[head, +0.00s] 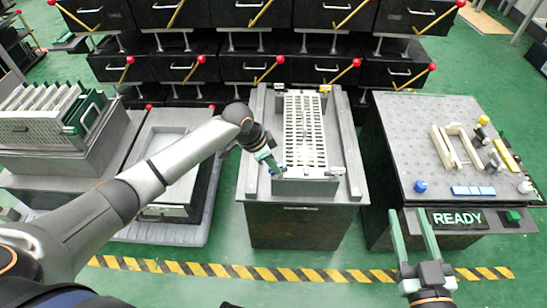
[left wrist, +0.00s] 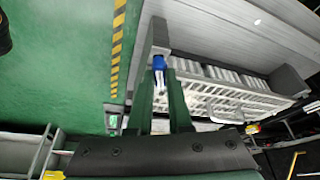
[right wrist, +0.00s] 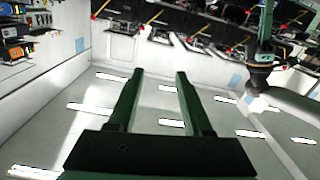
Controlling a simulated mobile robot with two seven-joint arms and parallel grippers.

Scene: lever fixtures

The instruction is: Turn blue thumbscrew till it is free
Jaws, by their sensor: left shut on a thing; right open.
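The blue thumbscrew (left wrist: 159,63) is at the near left corner of a pale slotted rack (head: 305,130) on the middle bench. My left gripper (head: 270,163) reaches this corner, and in the left wrist view its fingers (left wrist: 160,82) are closed around the thumbscrew. The fingers hide much of the screw, so its thread is not visible. My right gripper (head: 408,212) is open and empty, in front of the right-hand table.
The right table (head: 405,140) carries a blue knob (head: 421,186), blue blocks, a cream frame and a READY sign (head: 457,218). A grey tray unit (head: 175,150) stands left of the middle bench. Black drawers with red-tipped levers (head: 280,59) line the back.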

